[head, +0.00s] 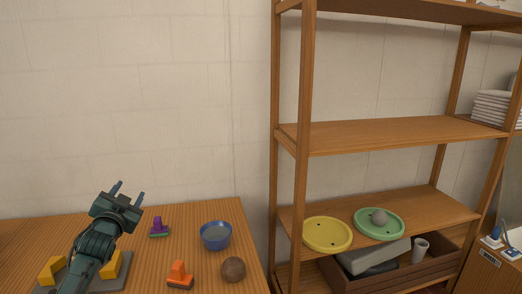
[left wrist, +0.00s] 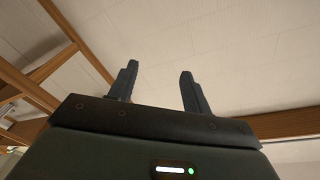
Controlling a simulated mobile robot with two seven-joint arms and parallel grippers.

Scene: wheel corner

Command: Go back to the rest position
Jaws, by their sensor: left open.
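My left gripper (head: 129,190) is raised over the left part of the wooden table (head: 205,270) in the head view. Its two fingers stand apart with nothing between them. In the left wrist view the gripper (left wrist: 158,88) also shows open and empty, with the pale wall behind its fingers. My right gripper is in neither view.
The table holds a blue bowl (head: 215,236), a brown ball (head: 233,269), an orange piece (head: 179,273), a purple piece (head: 157,226) and yellow blocks (head: 110,265) on a grey plate. A wooden shelf (head: 400,132) stands right, with yellow (head: 327,234) and green (head: 370,231) discs.

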